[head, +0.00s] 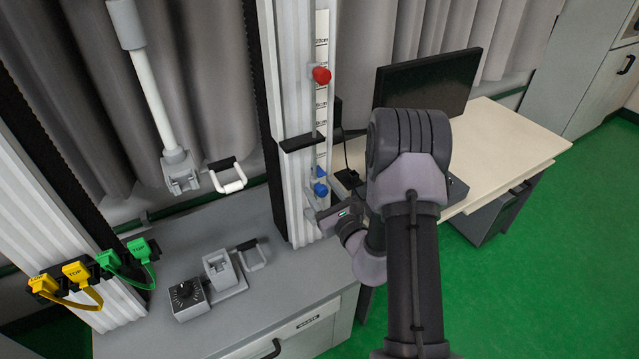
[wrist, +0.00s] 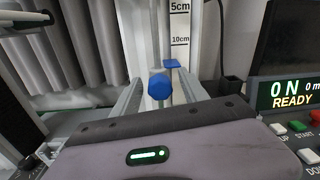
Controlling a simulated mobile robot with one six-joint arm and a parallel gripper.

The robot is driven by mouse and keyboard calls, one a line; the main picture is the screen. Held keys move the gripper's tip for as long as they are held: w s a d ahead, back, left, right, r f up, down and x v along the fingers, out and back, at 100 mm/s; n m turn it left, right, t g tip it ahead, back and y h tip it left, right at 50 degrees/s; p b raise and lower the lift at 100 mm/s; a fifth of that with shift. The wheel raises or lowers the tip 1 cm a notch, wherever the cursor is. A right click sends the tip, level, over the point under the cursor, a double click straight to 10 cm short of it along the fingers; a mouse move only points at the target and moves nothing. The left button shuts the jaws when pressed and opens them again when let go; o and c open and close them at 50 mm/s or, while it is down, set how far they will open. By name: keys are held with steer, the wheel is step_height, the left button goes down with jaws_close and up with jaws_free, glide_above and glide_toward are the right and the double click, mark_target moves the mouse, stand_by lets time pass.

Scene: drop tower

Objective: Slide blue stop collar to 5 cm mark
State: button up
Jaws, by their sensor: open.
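The blue stop collar (head: 320,188) sits low on the vertical rail beside a white scale strip (head: 322,100). My gripper (wrist: 160,88) is open, with one finger on each side of the knob; contact cannot be told. In the head view my gripper (head: 328,214) is just below the collar, partly hidden by my arm.
A red collar (head: 321,75) is higher on the same rail. A black bracket (head: 302,142) crosses the column between the collars. A control panel reading READY (wrist: 287,101) is close on the right. A desk with a monitor (head: 425,84) stands behind my arm.

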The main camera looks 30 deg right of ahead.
steer(key=shift+s, duration=0.15)
jaws_close()
steer(key=shift+r, duration=0.1)
stand_by(1.2)
